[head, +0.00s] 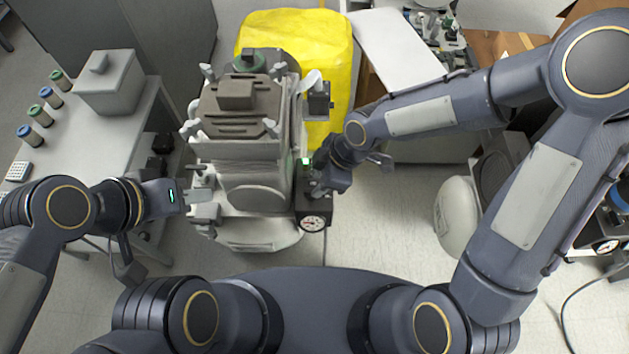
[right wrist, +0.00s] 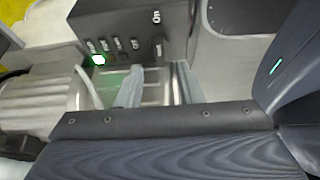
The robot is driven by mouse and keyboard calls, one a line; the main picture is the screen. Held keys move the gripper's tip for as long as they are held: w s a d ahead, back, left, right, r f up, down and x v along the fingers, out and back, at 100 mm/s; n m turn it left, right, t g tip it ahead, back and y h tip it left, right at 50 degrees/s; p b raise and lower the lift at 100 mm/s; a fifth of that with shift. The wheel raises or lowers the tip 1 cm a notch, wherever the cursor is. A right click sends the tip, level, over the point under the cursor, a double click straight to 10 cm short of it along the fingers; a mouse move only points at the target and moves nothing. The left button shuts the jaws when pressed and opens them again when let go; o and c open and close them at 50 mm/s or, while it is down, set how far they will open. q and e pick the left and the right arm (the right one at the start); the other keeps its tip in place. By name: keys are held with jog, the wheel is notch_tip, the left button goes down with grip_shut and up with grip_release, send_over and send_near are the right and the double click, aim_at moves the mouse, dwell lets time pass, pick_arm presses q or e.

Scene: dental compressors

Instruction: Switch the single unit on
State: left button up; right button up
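The single unit (head: 240,150) is a grey compressor in the middle of the head view. Its dark control box (head: 313,207) is on its right side, with a round gauge on it. A green light (head: 306,161) glows there. The right wrist view shows a dark panel (right wrist: 130,28) with several small switches, an ON label and the lit green light (right wrist: 98,60). My right gripper (head: 318,186) is at the control box; its fingers (right wrist: 158,88) look apart with nothing between them. Contact is unclear. My left gripper (head: 204,206) is beside the unit's left side, its fingers hard to make out.
A white table (head: 80,140) at left holds a grey box (head: 108,82) and several small rolls. A yellow covered object (head: 305,45) stands behind the unit. Another device with a gauge (head: 606,246) is at far right. Floor is clear in front of the unit.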

jog(key=p+v, duration=0.1)
jog(key=v, duration=0.3)
jog(key=shift+f, duration=0.1)
dwell(0.3)
